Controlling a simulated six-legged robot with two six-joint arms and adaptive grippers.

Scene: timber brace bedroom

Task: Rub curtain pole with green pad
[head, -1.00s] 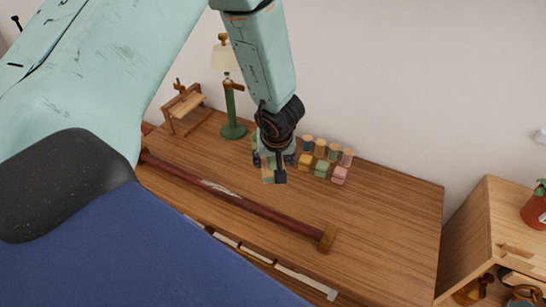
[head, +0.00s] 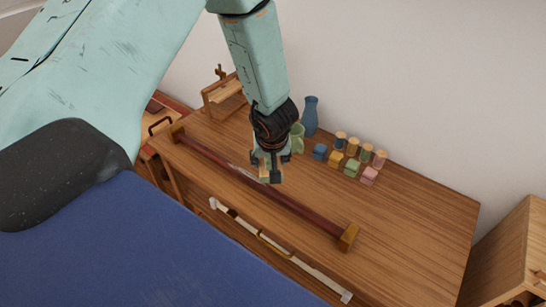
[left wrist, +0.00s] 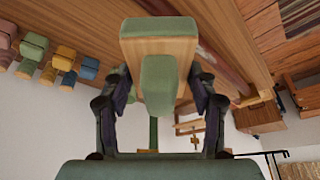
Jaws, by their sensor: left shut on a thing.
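The dark red curtain pole (head: 305,209) lies diagonally along the wooden desk top, with a block at each end. A pale streak (head: 240,172) shows on its middle. My left gripper (head: 270,172) is shut on a wooden block with a green pad (left wrist: 160,26) and a green grip (left wrist: 158,84). It is just behind the pole's middle in the head view. In the left wrist view the pole (left wrist: 222,66) runs just right of the pad. I cannot tell whether they touch. My right gripper is not in view.
Small coloured blocks and spools (head: 352,166) stand behind the pole to the right. A blue vase (head: 310,116) and a green cup (head: 298,138) stand behind my gripper. A wooden stand (head: 222,97) is at back left. The desk's right part is clear.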

